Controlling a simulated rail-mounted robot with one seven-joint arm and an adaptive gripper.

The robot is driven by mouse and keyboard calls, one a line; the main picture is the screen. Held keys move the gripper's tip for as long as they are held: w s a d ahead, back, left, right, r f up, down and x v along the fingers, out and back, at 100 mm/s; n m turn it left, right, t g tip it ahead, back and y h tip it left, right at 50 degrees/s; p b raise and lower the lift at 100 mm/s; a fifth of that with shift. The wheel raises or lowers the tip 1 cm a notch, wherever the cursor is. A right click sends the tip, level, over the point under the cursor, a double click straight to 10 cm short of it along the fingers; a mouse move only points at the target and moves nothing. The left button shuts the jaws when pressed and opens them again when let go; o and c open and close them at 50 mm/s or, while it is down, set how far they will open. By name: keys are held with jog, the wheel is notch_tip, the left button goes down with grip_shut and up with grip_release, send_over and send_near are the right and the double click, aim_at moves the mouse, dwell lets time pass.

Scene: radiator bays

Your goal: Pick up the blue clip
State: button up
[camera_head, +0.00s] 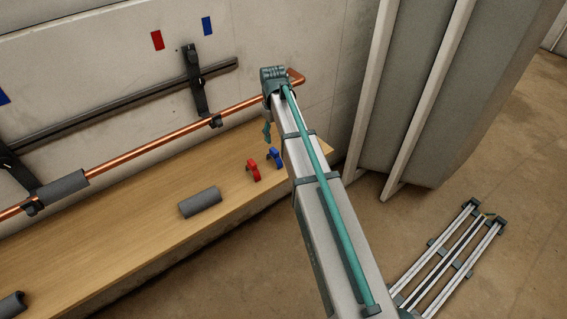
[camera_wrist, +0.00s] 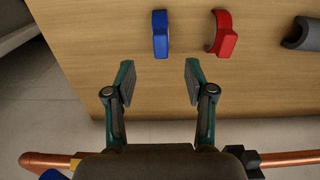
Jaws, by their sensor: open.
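The blue clip (camera_head: 274,157) is a small curved piece on the wooden bench, right of the red clip (camera_head: 253,169). In the wrist view the blue clip (camera_wrist: 160,34) lies just beyond the fingertips, roughly centred between them. My gripper (camera_wrist: 159,80) is open and empty, with its two teal fingers apart on either side of the gap. It does not appear to touch the clip. The red clip (camera_wrist: 222,36) lies to the right of the blue one. In the head view, only a piece of the gripper (camera_head: 267,131) shows beside my arm, which hides the rest.
A copper pipe (camera_head: 150,144) runs along the wall above the wooden bench (camera_head: 120,222); it also crosses below my gripper in the wrist view (camera_wrist: 285,158). A grey foam sleeve (camera_head: 200,202) lies on the bench. Grey panels (camera_head: 420,95) stand at right.

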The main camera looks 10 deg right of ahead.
aim_at(274, 150)
jog(key=shift+w+r, duration=0.15)
jog(key=shift+w, duration=0.05)
notch_tip(274, 150, down, 5)
jog(key=shift+f+p, duration=0.1)
jog(key=shift+p, duration=0.65)
jog(key=shift+w+a+f+p, duration=0.1)
jog(key=shift+f+p, duration=1.1)
jog(key=shift+f, duration=1.5)
jog(key=shift+c, duration=0.2)
grip_shut()
